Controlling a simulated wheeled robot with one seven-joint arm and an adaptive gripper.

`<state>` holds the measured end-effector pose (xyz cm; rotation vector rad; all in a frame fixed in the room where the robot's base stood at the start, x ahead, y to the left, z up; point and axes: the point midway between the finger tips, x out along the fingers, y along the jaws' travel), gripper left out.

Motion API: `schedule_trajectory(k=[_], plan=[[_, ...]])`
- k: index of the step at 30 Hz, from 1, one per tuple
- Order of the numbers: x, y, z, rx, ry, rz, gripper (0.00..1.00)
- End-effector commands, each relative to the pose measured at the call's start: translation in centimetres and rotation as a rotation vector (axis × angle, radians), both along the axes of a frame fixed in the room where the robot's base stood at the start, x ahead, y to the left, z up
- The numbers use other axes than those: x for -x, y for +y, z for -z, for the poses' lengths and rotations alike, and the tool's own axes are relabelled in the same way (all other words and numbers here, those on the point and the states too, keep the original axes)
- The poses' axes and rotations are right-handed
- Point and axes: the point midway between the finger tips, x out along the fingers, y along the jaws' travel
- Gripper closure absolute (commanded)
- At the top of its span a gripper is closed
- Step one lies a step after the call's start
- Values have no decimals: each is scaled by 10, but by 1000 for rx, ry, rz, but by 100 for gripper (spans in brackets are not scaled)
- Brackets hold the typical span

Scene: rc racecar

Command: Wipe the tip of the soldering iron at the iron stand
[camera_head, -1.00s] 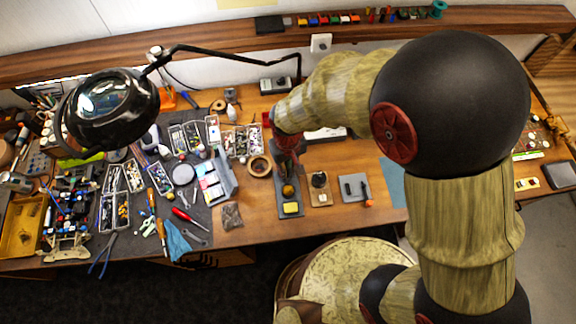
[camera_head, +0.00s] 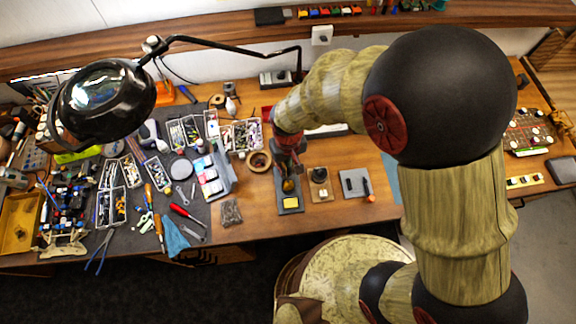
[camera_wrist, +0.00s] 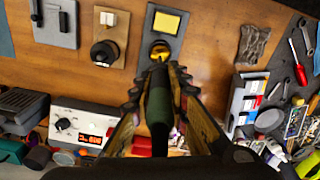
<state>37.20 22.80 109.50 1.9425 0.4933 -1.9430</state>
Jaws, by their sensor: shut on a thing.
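My gripper (camera_wrist: 158,82) is shut on the soldering iron (camera_wrist: 158,112), whose dark green and black handle runs between the fingers in the wrist view. The iron points toward the iron stand (camera_wrist: 147,28), a grey plate with a yellow sponge (camera_wrist: 166,22) and a round brass-coloured piece (camera_wrist: 160,49). The iron's front end is at the near edge of the brass piece; the tip itself cannot be made out, nor whether it touches. In the head view my gripper (camera_head: 288,166) is right above the stand (camera_head: 281,208), behind the sponge (camera_head: 291,203).
A brown block with a dark round top (camera_wrist: 104,54) and a grey plate with a dark tool (camera_wrist: 55,25) lie beside the stand. A white station with a red display (camera_wrist: 82,125) is near the gripper. The magnifier lamp (camera_head: 105,100) hangs over the cluttered left side.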

Motion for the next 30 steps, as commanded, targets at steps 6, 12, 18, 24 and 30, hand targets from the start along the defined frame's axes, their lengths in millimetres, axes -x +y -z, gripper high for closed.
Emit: schedule_trajectory(k=[6, 12, 18, 24, 30], plan=[[0, 0, 3, 0, 0, 0, 100], [0, 0, 7, 0, 0, 0, 100], [0, 0, 10, 0, 0, 0, 100], [0, 0, 9, 0, 0, 0, 100], [0, 0, 9, 0, 0, 0, 100]])
